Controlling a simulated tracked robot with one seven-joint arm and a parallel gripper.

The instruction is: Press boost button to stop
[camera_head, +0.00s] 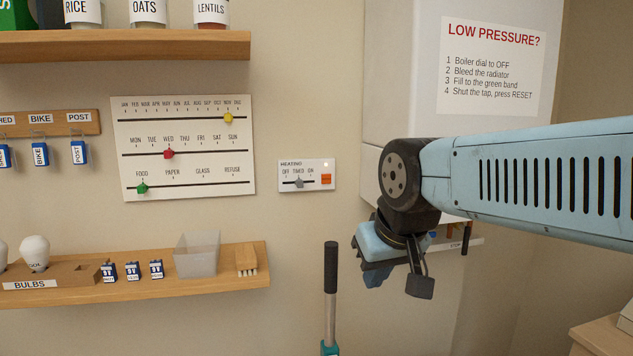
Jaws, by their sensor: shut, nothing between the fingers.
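The white HEATING panel (287,165) is on the wall near the middle of the view. It has a grey slider (299,182) at about the TIMED mark of an OFF, TIMED, ON scale. A small orange-red button (326,181) sits at the panel's right end; its label is too small to read. A small light spot (326,164) shows above it. My gripper (418,283) is to the right of the panel and lower, apart from it, pointing downward. It is shut and empty, and its fingers are partly hidden by its own body.
A calendar board (185,178) with several sliders hangs left of the panel. Shelves (150,283) with small items are at the left. A long black handle (331,268) stands upright below the panel. A white boiler cabinet (405,70) is behind my arm.

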